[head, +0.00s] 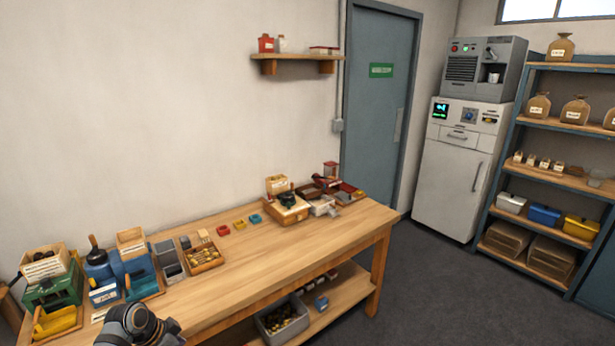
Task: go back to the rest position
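A dark grey rounded part of my arm shows at the bottom left of the head view, in front of the workbench (255,285). No gripper fingers can be made out on it. My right arm and gripper are not in view. On the bench, a wooden tray (205,262) holds small brown and yellowish pieces that look like chestnuts. Small red, yellow and blue dishes (239,224) stand in a row behind it. A grey bin (283,322) with dark and yellow pieces sits on the lower shelf.
Blue containers (100,270) and a green box (52,291) crowd the bench's left end. A wooden box device (287,211) stands near its right end. Beyond are a door (378,110), a white cabinet (455,170) and a rack (563,125) with brown bags. The bench's front middle and floor (440,290) are clear.

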